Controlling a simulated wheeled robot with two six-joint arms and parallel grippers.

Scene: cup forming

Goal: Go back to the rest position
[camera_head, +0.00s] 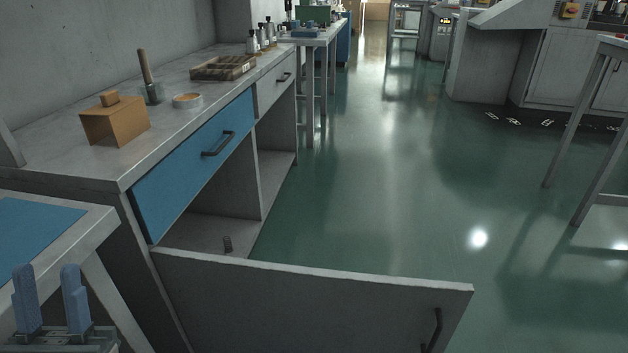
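My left gripper (50,300) shows at the bottom left corner, its two blue fingers apart with nothing between them. It is in front of a low table with a blue mat (35,235). My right gripper is not in the picture. The grey cabinet (125,170) beyond has a blue drawer front (195,165), which looks closed. Below it, a grey door (310,300) stands swung out, with a dark handle near its far end.
Green floor (390,180) to the right is clear. A table stands at the right edge.

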